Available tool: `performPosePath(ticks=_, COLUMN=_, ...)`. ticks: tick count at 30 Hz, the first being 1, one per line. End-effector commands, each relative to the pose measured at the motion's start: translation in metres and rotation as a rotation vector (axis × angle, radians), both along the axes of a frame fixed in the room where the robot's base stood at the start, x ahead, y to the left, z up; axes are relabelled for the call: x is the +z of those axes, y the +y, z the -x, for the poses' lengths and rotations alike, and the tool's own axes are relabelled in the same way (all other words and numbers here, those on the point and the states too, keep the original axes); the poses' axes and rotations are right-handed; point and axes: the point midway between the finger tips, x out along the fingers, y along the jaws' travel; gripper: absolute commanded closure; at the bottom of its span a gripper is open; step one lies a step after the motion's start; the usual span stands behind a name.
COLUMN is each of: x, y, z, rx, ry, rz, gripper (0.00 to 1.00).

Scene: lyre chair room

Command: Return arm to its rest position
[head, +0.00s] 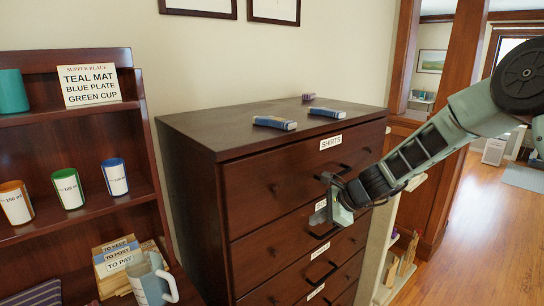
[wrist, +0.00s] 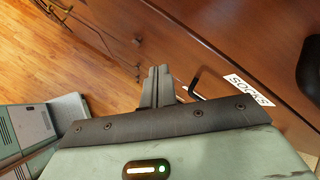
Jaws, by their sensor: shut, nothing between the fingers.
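My arm reaches in from the right in the head view. My gripper (head: 322,214) is in front of the dark wooden dresser (head: 255,195), near its drawer handles. In the wrist view my gripper (wrist: 160,72) is shut and empty, its two fingers together. A drawer label reading SOCKS (wrist: 249,89) is to the right of the fingers, with a dark handle (wrist: 193,82) close beside them. I cannot tell whether the fingers touch the drawer front. The drawers look closed in the head view, though my gripper hides part of the second one.
Blue boxes (head: 274,123) and a small purple item (head: 308,97) lie on the dresser top. A shelf (head: 75,120) with cups, a sign and a letter holder stands at left. A wooden post (head: 452,110) rises behind my arm. Open wood floor (head: 480,240) lies at right.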

Motion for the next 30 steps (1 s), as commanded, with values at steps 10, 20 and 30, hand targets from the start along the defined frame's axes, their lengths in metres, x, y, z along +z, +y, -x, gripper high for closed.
performPosePath(ticks=10, x=0.043, y=0.081, z=0.227, rx=1.073, ry=-0.339, rz=0.386, gripper=1.0)
performPosePath(ticks=20, x=0.038, y=0.024, z=0.388, rx=1.932, ry=-0.556, rz=0.674, gripper=1.0)
performPosePath(ticks=30, x=0.035, y=-0.002, z=0.416, rx=2.14, ry=-0.591, rz=0.743, gripper=1.0)
